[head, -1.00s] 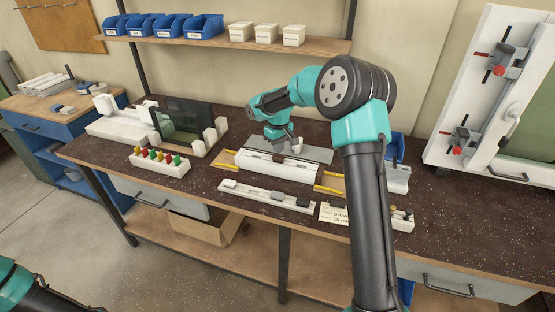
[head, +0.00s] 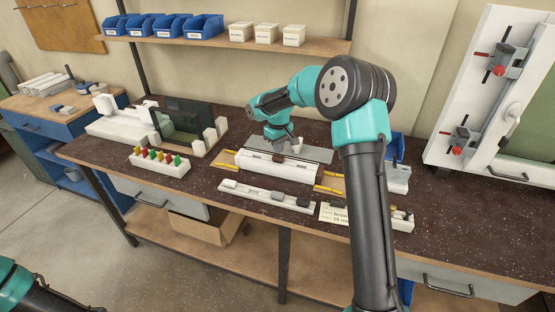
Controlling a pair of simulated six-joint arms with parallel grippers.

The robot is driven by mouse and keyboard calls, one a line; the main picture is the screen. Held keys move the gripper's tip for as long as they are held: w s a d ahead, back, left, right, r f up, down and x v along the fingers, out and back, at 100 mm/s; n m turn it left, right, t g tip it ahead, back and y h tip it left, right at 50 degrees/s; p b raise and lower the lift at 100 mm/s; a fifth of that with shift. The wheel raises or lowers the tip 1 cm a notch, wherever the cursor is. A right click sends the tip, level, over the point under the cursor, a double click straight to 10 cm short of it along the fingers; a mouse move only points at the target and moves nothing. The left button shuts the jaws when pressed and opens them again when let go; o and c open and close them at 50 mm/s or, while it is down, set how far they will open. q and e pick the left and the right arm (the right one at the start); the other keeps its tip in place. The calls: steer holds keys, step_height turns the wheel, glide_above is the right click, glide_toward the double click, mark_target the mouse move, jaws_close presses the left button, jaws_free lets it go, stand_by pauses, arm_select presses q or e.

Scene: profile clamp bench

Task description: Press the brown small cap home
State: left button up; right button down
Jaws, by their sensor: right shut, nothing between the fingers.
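The white profile (head: 250,167) lies on the bench between yellow-marked pieces. A small brown cap (head: 279,159) shows on its upper side near the middle. It is too small here to tell how deep it sits. My right gripper (head: 296,147) is shut and empty, pointing down just behind the profile, close to the cap and a little to its right. I cannot tell whether it touches anything. My left gripper is out of view; only part of my left arm shows at the lower left corner.
A rack of coloured pieces (head: 158,165) and a dark screen (head: 184,121) stand left. The bench's right side is clear.

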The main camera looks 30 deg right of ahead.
mark_target(278, 156)
steer(key=shift+f, duration=0.1)
stand_by(0.3)
steer(key=shift+f, duration=0.5)
steer(key=shift+f, duration=0.9)
stand_by(1.2)
steer(key=shift+r, duration=0.15)
steer(key=shift+r, duration=3.45)
